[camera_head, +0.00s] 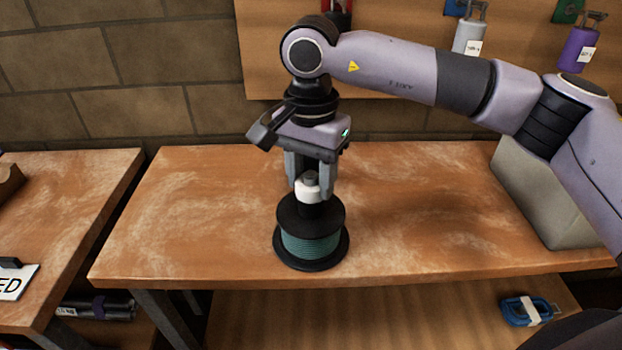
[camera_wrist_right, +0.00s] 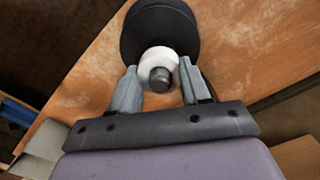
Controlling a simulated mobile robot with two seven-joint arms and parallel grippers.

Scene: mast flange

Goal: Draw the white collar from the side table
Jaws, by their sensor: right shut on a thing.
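The white collar (camera_head: 307,194) sits around a grey peg at the top of a black spool (camera_head: 310,215) wound with teal line, which stands upright on the wooden table (camera_head: 190,215). My right gripper (camera_head: 311,186) points down from above, shut on the collar with one finger on each side. In the right wrist view, the white collar (camera_wrist_right: 150,58) shows as a ring around the dark peg end, between the fingertips of my right gripper (camera_wrist_right: 159,80). The black spool (camera_wrist_right: 158,28) shows behind it. My left gripper is not in view.
A grey box (camera_head: 545,195) stands at the table's right end. A second table (camera_head: 85,195) is at the left, past a gap. A blue coil (camera_head: 527,311) lies on the shelf below. Tagged items hang on the wall board (camera_head: 262,50). The table beside the spool is clear.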

